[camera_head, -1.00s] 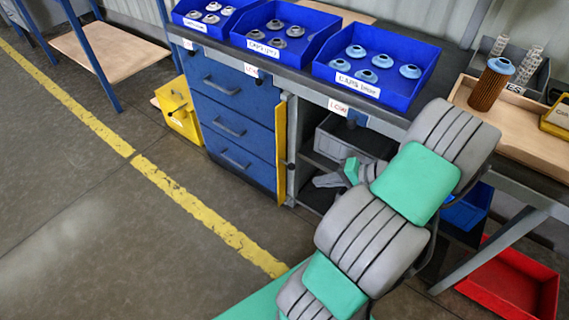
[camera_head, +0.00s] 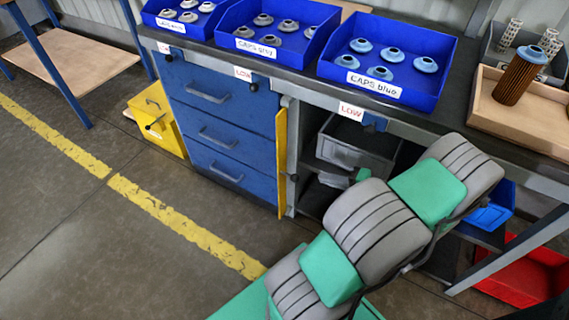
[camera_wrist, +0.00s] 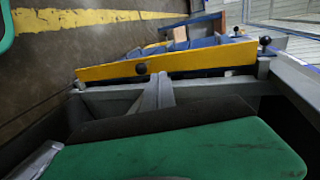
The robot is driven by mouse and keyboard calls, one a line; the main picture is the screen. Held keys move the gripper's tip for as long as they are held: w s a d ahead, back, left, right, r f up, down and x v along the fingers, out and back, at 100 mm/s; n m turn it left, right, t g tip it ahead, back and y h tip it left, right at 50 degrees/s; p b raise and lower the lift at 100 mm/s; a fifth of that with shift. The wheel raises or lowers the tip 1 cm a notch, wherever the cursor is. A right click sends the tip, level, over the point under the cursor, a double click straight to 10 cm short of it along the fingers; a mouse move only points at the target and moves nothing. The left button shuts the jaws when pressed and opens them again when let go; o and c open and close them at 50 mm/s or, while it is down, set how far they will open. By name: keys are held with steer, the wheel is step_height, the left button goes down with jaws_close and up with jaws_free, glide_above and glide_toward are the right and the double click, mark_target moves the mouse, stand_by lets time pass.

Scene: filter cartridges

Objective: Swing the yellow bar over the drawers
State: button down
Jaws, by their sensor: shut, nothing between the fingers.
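The yellow bar (camera_head: 281,150) stands upright along the right edge of the blue drawers (camera_head: 222,130), beside their fronts and not across them. A small dark knob (camera_head: 293,178) sits low on it. In the wrist view the yellow bar (camera_wrist: 205,60) runs across the picture with its black knob (camera_wrist: 140,69), and the blue drawers (camera_wrist: 185,42) show behind it. My gripper (camera_wrist: 160,90) is shut and empty. Its fingertips are close to the bar just beside the knob; I cannot tell if they touch. In the head view my arm mostly hides the gripper.
A grey bin (camera_head: 355,148) sits in the open shelf right of the bar. Blue cap trays (camera_head: 385,93) and a wooden tray (camera_head: 487,108) stand on the bench above. A yellow box (camera_head: 158,120) is left of the drawers. The floor in front is clear.

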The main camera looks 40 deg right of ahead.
mark_target(279, 166)
steer(key=b+x, duration=0.1)
steer(key=x, duration=0.3)
steer(key=b+x, duration=0.1)
steer(key=x, duration=0.4)
steer(key=b+x, duration=0.2)
steer(key=x, duration=0.2)
steer(key=shift+w+a+r, duration=0.2)
steer(key=shift+w+r, duration=0.05)
steer(key=shift+w+a+r, duration=0.1)
steer(key=shift+w, duration=0.25)
